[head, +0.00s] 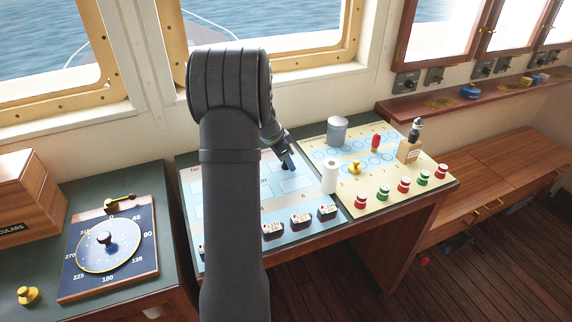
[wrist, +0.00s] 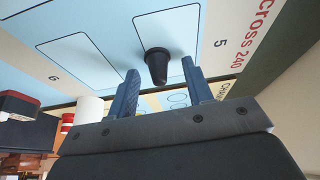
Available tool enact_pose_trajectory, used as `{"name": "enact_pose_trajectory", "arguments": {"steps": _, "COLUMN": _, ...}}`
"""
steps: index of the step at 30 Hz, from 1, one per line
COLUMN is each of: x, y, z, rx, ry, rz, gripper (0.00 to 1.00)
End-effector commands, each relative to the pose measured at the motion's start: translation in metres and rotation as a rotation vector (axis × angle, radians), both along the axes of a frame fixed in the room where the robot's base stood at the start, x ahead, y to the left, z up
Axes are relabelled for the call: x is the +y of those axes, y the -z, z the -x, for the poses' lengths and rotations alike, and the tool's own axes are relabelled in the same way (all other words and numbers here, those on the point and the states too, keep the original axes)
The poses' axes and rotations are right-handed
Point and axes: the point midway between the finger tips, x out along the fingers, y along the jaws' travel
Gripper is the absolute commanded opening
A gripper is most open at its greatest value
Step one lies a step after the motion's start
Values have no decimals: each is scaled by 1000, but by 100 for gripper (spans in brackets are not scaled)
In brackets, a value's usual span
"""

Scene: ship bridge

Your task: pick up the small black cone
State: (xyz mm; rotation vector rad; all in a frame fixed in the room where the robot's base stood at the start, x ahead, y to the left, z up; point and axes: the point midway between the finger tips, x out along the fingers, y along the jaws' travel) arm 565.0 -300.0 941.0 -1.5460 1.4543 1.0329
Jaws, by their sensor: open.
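My gripper (head: 287,162) is low over the blue panel in the head view. In the wrist view its two blue fingers are apart and the cone appears in the gap between their tips, with space on both sides. I cannot tell whether the fingertips reach level with it. In the head view I cannot make out the cone apart from the dark gripper.
A white cylinder (head: 330,177) stands right of the gripper, with a grey cup (head: 337,130), yellow piece (head: 354,167) and red piece (head: 376,142) beyond. Several labelled blocks (head: 301,219) line the panel's front. A wooden block (head: 409,151) stands at right.

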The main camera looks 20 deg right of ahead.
Motion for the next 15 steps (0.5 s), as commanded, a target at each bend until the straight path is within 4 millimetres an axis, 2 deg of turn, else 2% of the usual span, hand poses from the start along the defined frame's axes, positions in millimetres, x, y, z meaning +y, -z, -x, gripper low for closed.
{"name": "enact_pose_trajectory", "arguments": {"steps": 1, "x": 0, "y": 0, "z": 0, "rx": 0, "ry": 0, "rz": 0, "gripper": 44}}
{"name": "enact_pose_trajectory", "arguments": {"steps": 7, "x": 0, "y": 0, "z": 0, "rx": 0, "ry": 0, "rz": 0, "gripper": 5}}
{"name": "enact_pose_trajectory", "arguments": {"steps": 15, "x": 0, "y": -2, "z": 0, "rx": -1, "ry": 0, "rz": 0, "gripper": 4}}
